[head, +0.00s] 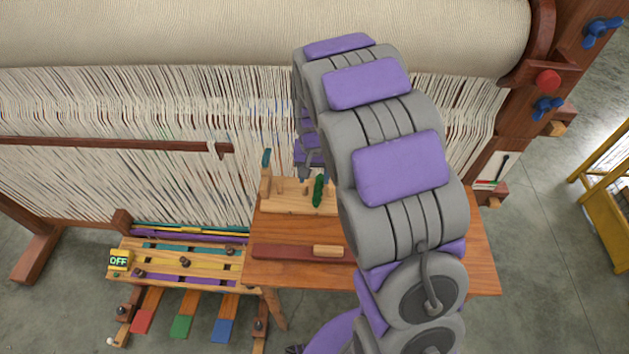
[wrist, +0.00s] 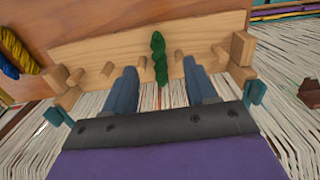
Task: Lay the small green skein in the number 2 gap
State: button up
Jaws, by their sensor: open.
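A small green skein (head: 318,190) lies on a pale wooden rack (head: 290,207) with short pegs. In the wrist view the green skein (wrist: 158,60) lies across the rack board (wrist: 90,47) near its middle, with pegs on both sides. My gripper (wrist: 161,88) is open, its two blue-grey fingers on either side of the skein's lower end, apart from it. In the head view my arm hides the rack's right part and most of my gripper. No gap numbers can be read, so I cannot tell which gap is number 2.
A blue skein (wrist: 9,66) and a yellow skein (wrist: 18,50) lie left of the rack. A reddish bar (head: 285,251) lies on the wooden table (head: 300,275). Loom threads (head: 150,105) hang behind the table.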

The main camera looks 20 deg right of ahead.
jog(key=s+d+r+n, duration=0.1)
jog(key=s+r, duration=0.4)
jog(key=s, duration=0.2)
jog(key=s+d+r, duration=0.1)
jog(key=s+r, duration=0.4)
jog(key=s, duration=0.3)
jog(key=s+r+n+g, duration=0.1)
jog(key=s+r, duration=0.1)
jog(key=s, duration=0.7)
jog(key=s+a+r+n, duration=0.1)
jog(key=s, duration=0.9)
jog(key=shift+a+r+n+g, duration=0.25)
jog(key=shift+r+n+g, duration=0.05)
jog(key=shift+r+g, duration=0.1)
jog(key=shift+d, duration=0.1)
